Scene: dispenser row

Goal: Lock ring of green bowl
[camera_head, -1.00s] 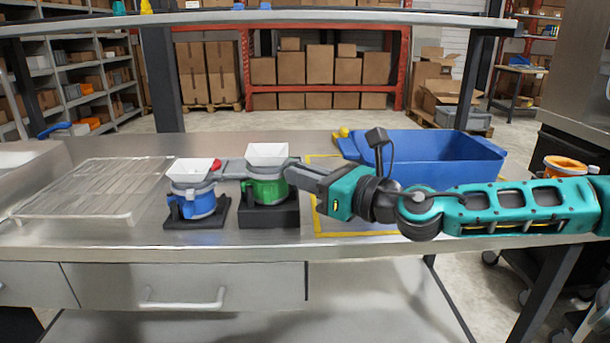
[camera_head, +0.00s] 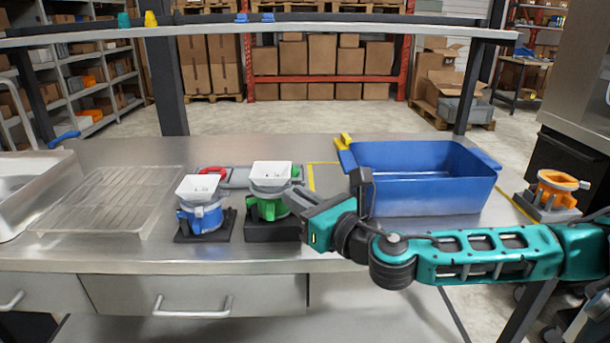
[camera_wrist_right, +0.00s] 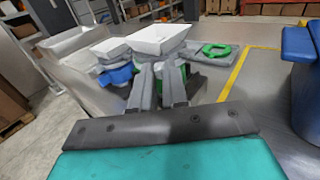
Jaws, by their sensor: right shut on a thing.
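The green bowl (camera_head: 269,208) stands on a dark block on the steel counter, with a white square hopper (camera_head: 271,174) above it. A green handle-like part sticks out on its left side. My right gripper (camera_head: 292,200) reaches in from the right at the bowl's ring level and is shut on the lock ring. In the right wrist view the gripper's two grey fingers (camera_wrist_right: 157,86) come close against the green bowl (camera_wrist_right: 175,78) below its hopper. The exact grip is partly hidden by the fingers. My left gripper is not in view.
A blue bowl (camera_head: 203,218) with a white hopper stands just left. Behind is a grey holder (camera_head: 238,178) with a red ring (camera_head: 213,172); a green ring (camera_wrist_right: 216,50) shows in the wrist view. A blue bin (camera_head: 425,195) and orange dispenser (camera_head: 556,188) are right, a wire rack (camera_head: 110,202) left.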

